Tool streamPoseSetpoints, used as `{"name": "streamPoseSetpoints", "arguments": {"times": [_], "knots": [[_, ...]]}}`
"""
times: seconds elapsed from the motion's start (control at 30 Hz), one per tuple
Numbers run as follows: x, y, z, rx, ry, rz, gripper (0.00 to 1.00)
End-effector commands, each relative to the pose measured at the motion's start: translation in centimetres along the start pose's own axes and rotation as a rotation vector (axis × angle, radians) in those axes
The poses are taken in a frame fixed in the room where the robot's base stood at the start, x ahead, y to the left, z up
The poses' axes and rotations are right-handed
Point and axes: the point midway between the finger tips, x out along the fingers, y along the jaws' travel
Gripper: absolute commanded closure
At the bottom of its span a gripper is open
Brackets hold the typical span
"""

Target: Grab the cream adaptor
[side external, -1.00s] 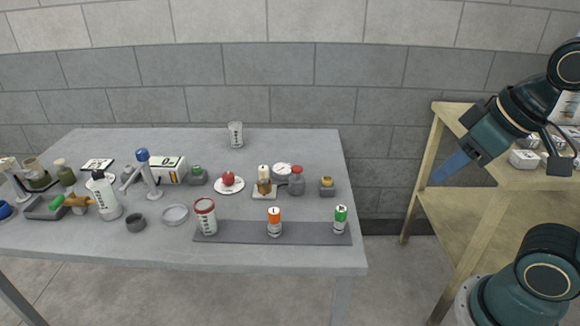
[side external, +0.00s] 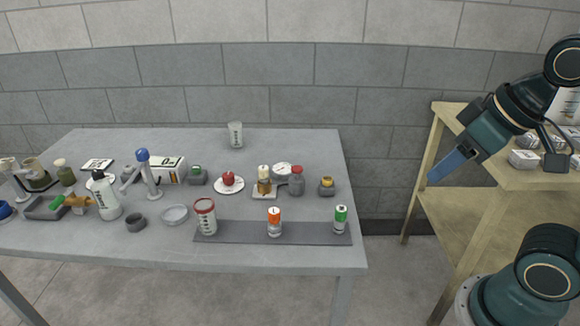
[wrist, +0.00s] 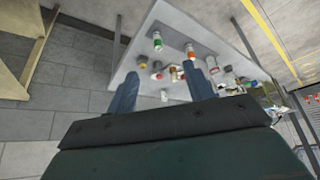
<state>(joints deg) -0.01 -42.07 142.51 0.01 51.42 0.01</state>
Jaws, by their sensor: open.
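A cream-topped piece (side external: 264,171) stands on an amber body on a small white tray near the middle right of the grey table; it may be the cream adaptor, but I cannot be sure. Another cream-topped olive jar (side external: 66,178) stands at the far left. My gripper (side external: 432,178) hangs well right of the table, empty, beside the wooden stand. In the wrist view my gripper (wrist: 162,68) shows two blue fingers apart with nothing between them; the table items beyond are too small to tell the adaptor there.
A wooden stand (side external: 500,187) is at right. The table's back right is clear.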

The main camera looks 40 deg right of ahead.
Motion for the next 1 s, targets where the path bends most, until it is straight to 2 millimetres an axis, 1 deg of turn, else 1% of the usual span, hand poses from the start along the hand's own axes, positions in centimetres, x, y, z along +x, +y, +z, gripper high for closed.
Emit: {"name": "streamPoseSetpoints", "arguments": {"times": [0.17,0.27,0.47,0.67,0.77,1.0], "knots": [[0.2,0.0,-2.0,0.0,-0.008,0.0,0.48],[0.5,-0.1,-3.9,0.0,-0.013,-0.001,0.48],[1.6,-0.1,-8.4,0.0,-0.025,-0.001,0.48],[3.5,-0.2,-12.9,0.001,-0.036,-0.001,0.48],[4.8,-0.3,-15.1,0.001,-0.042,-0.001,0.48],[8.6,-0.5,-19.9,0.001,-0.054,-0.001,0.48]]}}
